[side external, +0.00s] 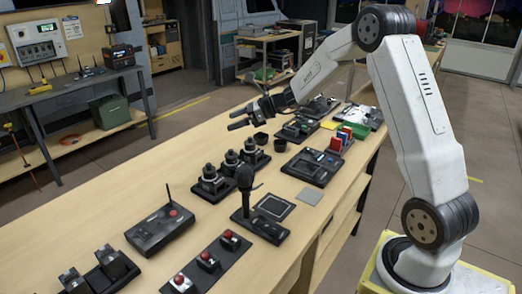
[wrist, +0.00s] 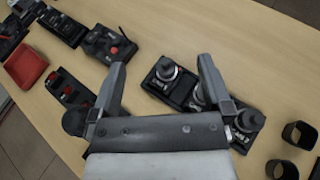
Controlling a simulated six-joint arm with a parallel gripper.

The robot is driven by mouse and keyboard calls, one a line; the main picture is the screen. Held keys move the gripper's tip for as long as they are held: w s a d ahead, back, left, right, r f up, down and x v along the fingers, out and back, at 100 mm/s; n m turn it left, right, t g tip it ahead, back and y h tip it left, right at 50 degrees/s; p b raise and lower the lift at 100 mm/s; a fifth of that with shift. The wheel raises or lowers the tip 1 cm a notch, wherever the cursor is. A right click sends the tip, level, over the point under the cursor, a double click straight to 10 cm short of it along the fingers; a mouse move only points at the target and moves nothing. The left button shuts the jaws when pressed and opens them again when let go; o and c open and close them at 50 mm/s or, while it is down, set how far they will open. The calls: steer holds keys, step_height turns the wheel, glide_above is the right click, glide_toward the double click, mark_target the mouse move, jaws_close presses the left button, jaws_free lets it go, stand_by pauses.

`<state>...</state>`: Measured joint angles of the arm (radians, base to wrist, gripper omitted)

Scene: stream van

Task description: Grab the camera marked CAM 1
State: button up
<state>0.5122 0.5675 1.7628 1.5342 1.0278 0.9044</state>
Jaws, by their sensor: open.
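Three dark, round-topped units with pale labels stand in a row on the wooden table: a front one (side external: 212,181), a middle one (side external: 231,166) and a back one (side external: 250,152). They look like small cameras on square bases. I cannot read which is marked CAM 1. My gripper (side external: 239,119) is open and empty, above the table near the back one. In the wrist view, my open fingers (wrist: 161,62) frame part of the row. One unit (wrist: 168,72) shows between the fingers; another (wrist: 244,124) is partly behind the right finger.
Two dark cups (side external: 279,145) (side external: 261,138) stand beyond the row. A joystick panel (side external: 260,226), a red-button panel (side external: 207,262) and a black box with an antenna (side external: 160,228) lie nearer the side camera. Bare wood borders the row on the left.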

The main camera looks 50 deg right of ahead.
glide_toward(215, 169)
steer(key=w+a, duration=0.1)
steer(key=w, duration=0.1)
steer(key=shift+s+f+x, duration=0.1)
steer(key=shift+f+x, duration=0.05)
steer(key=shift+x, duration=1.2)
steer(key=shift+s+f+x, duration=0.1)
steer(key=shift+f+x, duration=0.05)
steer(key=shift+x, duration=1.15)
steer(key=shift+f+x, duration=0.15)
steer(key=shift+x, duration=1.2)
jaws_close()
steer(key=shift+r, duration=0.1)
